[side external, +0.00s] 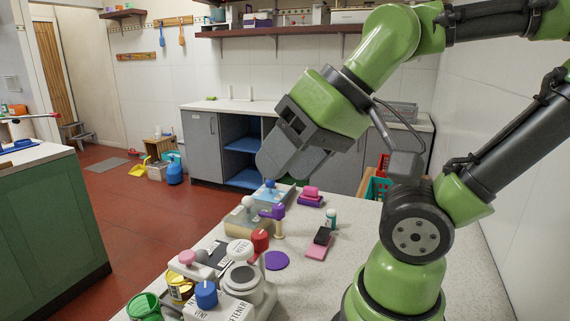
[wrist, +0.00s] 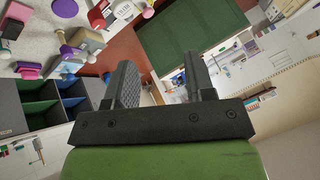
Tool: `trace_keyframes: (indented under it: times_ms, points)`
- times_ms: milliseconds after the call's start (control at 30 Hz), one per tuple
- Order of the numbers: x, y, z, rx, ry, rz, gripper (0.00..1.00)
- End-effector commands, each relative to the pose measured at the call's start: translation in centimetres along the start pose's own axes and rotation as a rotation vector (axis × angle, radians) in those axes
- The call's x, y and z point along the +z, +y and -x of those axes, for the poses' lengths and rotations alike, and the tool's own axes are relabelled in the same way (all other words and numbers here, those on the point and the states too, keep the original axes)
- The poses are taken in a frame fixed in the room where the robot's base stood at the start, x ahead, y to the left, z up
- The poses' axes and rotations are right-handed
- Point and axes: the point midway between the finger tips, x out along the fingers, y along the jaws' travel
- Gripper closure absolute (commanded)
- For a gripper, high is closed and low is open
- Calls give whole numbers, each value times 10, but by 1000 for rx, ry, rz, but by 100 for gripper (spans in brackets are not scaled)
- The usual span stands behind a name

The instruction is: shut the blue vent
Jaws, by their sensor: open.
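In the side external view, a blue knob (side external: 206,294) stands on a pale unit with a partly cut-off dark label, at the bottom of the counter. A second blue knob (side external: 270,184) tops a pale blue box (side external: 268,196) further back. I cannot tell for certain which is the blue vent, or how far either is open. My gripper (side external: 285,165) hangs above the far end of the counter, above the back blue knob and apart from the front units. In the wrist view my gripper (wrist: 160,85) has its two fingers spread with nothing between them.
A pink knob (side external: 187,257), a red knob (side external: 260,240) and a purple knob (side external: 277,212) crowd the counter's left side. The counter's right part is clear.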

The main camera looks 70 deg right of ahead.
Motion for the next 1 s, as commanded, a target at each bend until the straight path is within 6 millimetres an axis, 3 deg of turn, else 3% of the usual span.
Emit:
trace_keyframes:
  times_ms: [233,367,633,800,1000]
  points:
    - [-3,-1,-3,8,-20,33,54]
    - [-14,-5,-18,40,-100,168,54]
    - [-36,-15,-87,81,-385,664,54]
    - [-34,-16,-138,57,-557,953,54]
    - [-26,-14,-173,20,-674,1146,54]
